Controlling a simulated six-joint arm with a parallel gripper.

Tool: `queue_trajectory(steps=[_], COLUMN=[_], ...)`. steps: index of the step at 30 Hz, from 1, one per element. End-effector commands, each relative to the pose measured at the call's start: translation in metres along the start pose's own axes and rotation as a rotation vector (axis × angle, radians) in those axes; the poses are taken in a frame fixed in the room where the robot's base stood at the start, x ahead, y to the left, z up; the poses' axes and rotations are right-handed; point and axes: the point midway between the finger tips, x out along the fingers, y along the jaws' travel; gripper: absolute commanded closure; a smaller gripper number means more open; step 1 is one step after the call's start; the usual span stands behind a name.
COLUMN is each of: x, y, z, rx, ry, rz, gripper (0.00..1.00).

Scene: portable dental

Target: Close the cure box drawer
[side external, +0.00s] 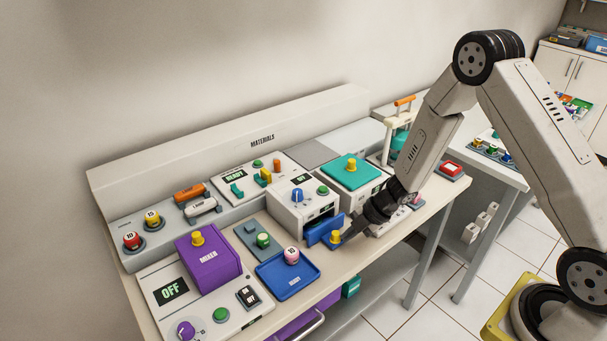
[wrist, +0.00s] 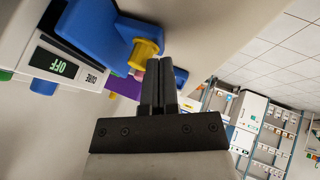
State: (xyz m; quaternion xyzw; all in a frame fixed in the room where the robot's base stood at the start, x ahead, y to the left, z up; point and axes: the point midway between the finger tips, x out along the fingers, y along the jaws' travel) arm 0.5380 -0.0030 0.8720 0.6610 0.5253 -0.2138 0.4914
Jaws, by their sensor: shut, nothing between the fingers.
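The white cure box (side external: 290,217) stands on the bench. Its blue drawer (side external: 322,232) is pulled out at the front, with a dark opening above it. A yellow knob (side external: 336,238) is on the drawer front. In the wrist view the box's CURE label and OFF display (wrist: 54,63) show at left, with the blue drawer (wrist: 95,30) and yellow knob (wrist: 145,52) near the fingertips. My gripper (side external: 347,233) is shut and empty, its tips (wrist: 158,62) right beside the knob on the outer side. I cannot tell whether they touch it.
A blue tray (side external: 287,279) with a jar, a purple MIXED box (side external: 207,265) and an OFF panel lie to the left. The bench's front edge runs close below the drawer; open floor lies beyond it.

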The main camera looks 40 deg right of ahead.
Motion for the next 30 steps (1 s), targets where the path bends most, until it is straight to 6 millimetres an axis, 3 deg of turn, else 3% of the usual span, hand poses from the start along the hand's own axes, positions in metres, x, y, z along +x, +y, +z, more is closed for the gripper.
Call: queue_trajectory(steps=[13, 30], x=[0.010, 0.008], y=[0.024, 0.024], z=[0.006, 0.007], rx=[-0.001, 0.000], ry=[0.000, -0.002], rz=[0.000, 0.005], gripper=[1.00, 1.00])
